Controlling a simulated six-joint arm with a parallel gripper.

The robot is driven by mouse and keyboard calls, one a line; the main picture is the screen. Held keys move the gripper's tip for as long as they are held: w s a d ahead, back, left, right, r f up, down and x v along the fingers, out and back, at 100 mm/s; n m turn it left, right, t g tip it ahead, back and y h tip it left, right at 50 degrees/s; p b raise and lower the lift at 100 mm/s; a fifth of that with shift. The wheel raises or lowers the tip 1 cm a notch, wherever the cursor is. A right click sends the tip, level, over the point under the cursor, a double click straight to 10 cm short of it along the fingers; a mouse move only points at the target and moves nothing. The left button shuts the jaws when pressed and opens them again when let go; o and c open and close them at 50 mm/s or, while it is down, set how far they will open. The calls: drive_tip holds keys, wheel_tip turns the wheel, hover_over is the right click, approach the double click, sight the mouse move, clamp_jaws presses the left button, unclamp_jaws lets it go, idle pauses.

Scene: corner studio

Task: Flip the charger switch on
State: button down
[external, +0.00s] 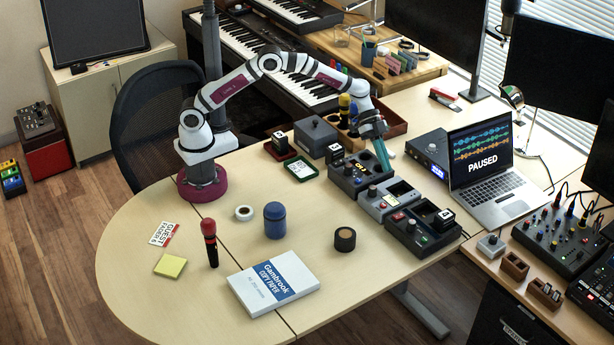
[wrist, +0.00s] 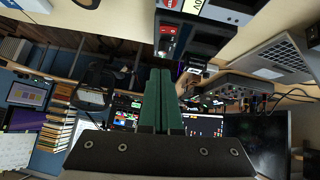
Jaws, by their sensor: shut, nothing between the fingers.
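My gripper (external: 386,166) is shut and empty, its teal fingers pointing down just behind the row of dock-like units. In the wrist view its green fingers (wrist: 161,75) are together. The row has a dark unit (external: 346,184) at the back left, a grey unit (external: 379,212) in the middle and a dark unit (external: 407,243) at the front right. I cannot tell for certain which is the charger. A red control (wrist: 166,46) shows on a dark unit beyond the fingertips in the wrist view. Its switch position is too small to tell.
An open laptop (external: 497,198) and a dark box (external: 427,149) stand to the right of the gripper. A wooden tray (external: 394,126) is behind it.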

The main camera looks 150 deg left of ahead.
hover_over(401, 217)
drive_tip(key=s, duration=0.3)
drive_tip(key=f, duration=0.6)
drive_tip(key=shift+s+d+f, duration=0.15)
drive_tip(key=shift+d+f, duration=0.1)
drive_tip(key=f, duration=0.3)
drive_tip(key=shift+w+d+f, duration=0.25)
drive_tip(key=shift+w+f, duration=0.05)
drive_tip(key=shift+f, duration=0.5)
drive_tip(key=shift+f, duration=0.1)
drive_tip(key=shift+d+f, duration=0.15)
drive_tip(key=shift+f, duration=0.05)
drive_tip(key=shift+a+r, duration=0.15)
drive_tip(key=shift+a, duration=0.65)
